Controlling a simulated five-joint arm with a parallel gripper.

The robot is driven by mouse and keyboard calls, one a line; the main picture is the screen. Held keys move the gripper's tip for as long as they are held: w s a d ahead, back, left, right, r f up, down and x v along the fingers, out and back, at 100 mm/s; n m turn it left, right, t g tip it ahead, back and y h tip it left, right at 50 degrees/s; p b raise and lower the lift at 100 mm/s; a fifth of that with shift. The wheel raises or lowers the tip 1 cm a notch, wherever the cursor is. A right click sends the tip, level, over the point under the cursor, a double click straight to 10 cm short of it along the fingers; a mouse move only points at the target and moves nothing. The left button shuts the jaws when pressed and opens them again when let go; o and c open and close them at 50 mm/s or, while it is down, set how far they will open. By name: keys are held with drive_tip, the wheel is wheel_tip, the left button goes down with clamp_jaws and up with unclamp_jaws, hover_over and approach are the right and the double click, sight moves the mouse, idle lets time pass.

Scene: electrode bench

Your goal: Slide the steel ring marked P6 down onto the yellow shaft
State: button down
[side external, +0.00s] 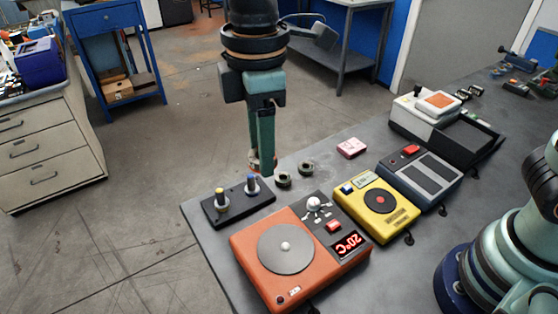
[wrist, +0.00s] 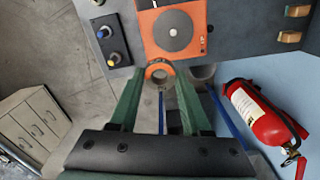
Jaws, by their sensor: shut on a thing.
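My gripper (side external: 261,160) points down in the side view, its green fingers shut on a ring (side external: 254,163). The ring also shows between the fingertips in the wrist view (wrist: 160,71), with its hole open to the camera; I cannot read a mark on it. The yellow shaft (side external: 221,197) stands upright on a dark base plate (side external: 236,211), to the left of and below the held ring in the picture. In the wrist view the yellow-topped shaft (wrist: 115,58) is left of the ring. The ring is apart from the shaft.
A blue-topped shaft (side external: 252,184) stands on the same plate. Two dark rings (side external: 283,180) (side external: 306,168) lie on the bench nearby. An orange hotplate (side external: 258,272), a yellow device (side external: 398,205) and a pink block (side external: 351,148) are to the right.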

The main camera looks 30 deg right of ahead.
drive_tip(key=w+a+f, duration=0.1)
drive_tip(key=w+f, duration=0.3)
drive_tip(key=w+a+f, duration=0.1)
drive_tip(key=w+f, duration=0.3)
drive_tip(key=w, duration=0.1)
drive_tip(key=w+f, duration=0.4)
drive_tip(key=w, duration=0.1)
drive_tip(key=shift+a+f, duration=0.25)
drive_tip(key=shift+a, duration=0.15)
drive_tip(key=shift+f, duration=1.75)
